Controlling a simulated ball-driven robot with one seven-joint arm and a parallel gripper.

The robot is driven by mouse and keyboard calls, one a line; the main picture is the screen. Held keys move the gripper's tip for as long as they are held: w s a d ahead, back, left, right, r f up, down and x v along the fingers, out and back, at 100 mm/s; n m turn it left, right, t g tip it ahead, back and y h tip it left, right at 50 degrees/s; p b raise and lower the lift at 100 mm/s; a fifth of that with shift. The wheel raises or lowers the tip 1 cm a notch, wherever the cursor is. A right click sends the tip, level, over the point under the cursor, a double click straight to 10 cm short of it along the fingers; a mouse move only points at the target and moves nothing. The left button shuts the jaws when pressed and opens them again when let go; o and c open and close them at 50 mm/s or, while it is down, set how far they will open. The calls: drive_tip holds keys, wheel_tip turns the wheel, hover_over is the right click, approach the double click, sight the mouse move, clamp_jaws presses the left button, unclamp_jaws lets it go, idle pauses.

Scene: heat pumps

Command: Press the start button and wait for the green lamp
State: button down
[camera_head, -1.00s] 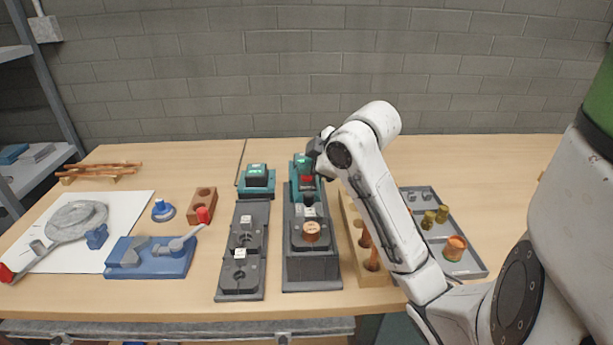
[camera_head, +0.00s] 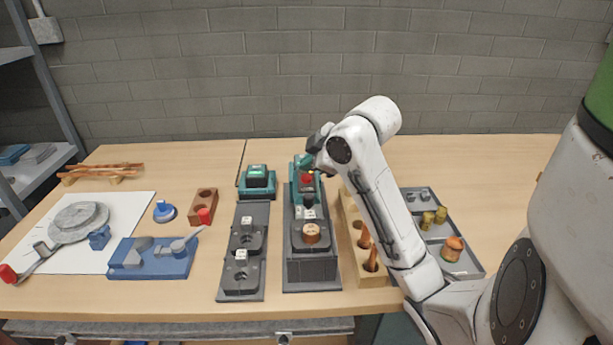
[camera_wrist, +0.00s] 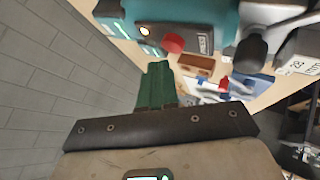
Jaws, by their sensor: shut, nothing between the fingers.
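A teal and dark grey test station (camera_head: 307,187) stands upright at the back of the right-hand long fixture (camera_head: 311,270). It has a red button (camera_head: 307,179), which also shows in the wrist view (camera_wrist: 173,43). Beside the red button in the wrist view is a small, pale, glowing round lamp (camera_wrist: 145,31); its colour is not clearly green. I cannot make out a separate start button. My gripper (camera_wrist: 157,68) has green fingers that are shut and empty. In the head view it is at the station's top, partly hidden by my wrist. I cannot tell whether it touches the station.
A copper-coloured cylinder (camera_head: 311,232) sits on the right-hand fixture. A second teal unit (camera_head: 257,180) stands to its left, behind another fixture (camera_head: 240,285). A wooden rack (camera_head: 372,279) and a grey parts tray (camera_head: 470,272) are at right. A brick wall (camera_head: 260,70) is behind the bench.

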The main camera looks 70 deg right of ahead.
sight(309, 179)
drive_tip(key=shift+r+p, duration=2.2)
drive_tip(key=shift+r, duration=0.35)
drive_tip(key=shift+f, duration=0.15)
